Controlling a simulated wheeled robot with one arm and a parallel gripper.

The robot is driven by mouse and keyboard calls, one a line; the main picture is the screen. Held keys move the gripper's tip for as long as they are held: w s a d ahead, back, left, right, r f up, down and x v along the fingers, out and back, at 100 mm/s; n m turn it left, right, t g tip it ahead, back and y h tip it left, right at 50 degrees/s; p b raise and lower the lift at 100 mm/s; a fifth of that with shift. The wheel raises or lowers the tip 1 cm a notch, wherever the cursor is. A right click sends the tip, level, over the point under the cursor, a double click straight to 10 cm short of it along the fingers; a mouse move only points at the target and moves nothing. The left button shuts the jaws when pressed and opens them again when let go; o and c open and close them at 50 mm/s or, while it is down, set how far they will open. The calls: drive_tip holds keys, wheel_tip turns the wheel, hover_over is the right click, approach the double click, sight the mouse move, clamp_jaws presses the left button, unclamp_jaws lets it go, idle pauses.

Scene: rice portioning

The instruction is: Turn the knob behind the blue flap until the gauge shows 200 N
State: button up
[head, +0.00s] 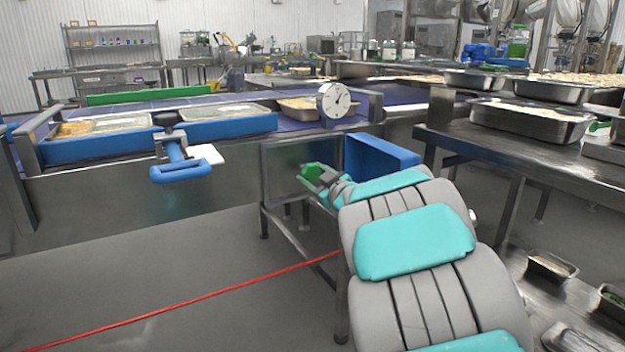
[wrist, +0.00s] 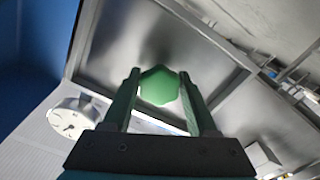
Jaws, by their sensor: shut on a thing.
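The green knob (head: 309,170) sits in front of a steel panel below the conveyor. In the wrist view the knob (wrist: 159,87) is between the two fingers of my gripper (wrist: 158,78), which is shut on it. My gripper (head: 318,177) reaches the knob from the right in the head view. The blue flap (head: 381,155) stands out to the right of the knob, above my arm; a blue surface at the left of the wrist view (wrist: 28,45) looks like it. The round white gauge (head: 334,101) stands above the knob; its figures are too small to read.
A blue-edged conveyor with food trays (head: 217,111) runs at the left. A blue-handled tool (head: 179,165) hangs at its front. A steel table with pans (head: 530,120) stands at the right. A red line (head: 190,302) crosses the floor, which is otherwise open at the left.

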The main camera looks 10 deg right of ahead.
drive_tip(key=n+b, duration=0.1)
drive_tip(key=n, duration=0.4)
drive_tip(key=shift+b, duration=0.4)
idle(0.3)
drive_tip(key=o, duration=1.4)
drive_tip(key=shift+v, duration=3.9)
drive_tip(key=shift+r, duration=0.1)
